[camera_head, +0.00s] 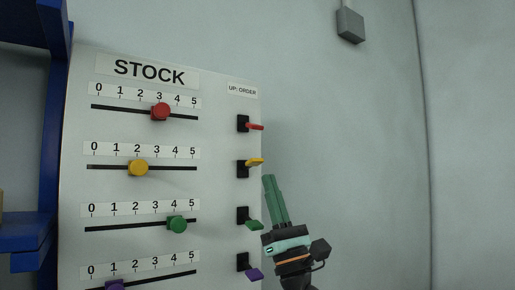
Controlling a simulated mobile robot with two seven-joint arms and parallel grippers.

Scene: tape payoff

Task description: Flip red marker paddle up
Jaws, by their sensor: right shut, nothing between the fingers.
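The red marker paddle (255,127) sticks out to the right from its black slot, at the top of the paddle column on the white STOCK board (215,185). It looks roughly level, with its tip slightly lower. My right gripper (269,178) is shut and empty, with its green fingers pointing up. Its fingertips are below and slightly right of the red paddle, apart from it in the picture and just below the yellow paddle (255,161). My left gripper is not in view.
The yellow paddle tilts up. The green paddle (254,225) and purple paddle (254,274) tilt down, close to my right gripper's left side. Coloured slider knobs, such as the red knob (160,112), stand on the board. A blue frame (52,125) is at left; the right side is clear.

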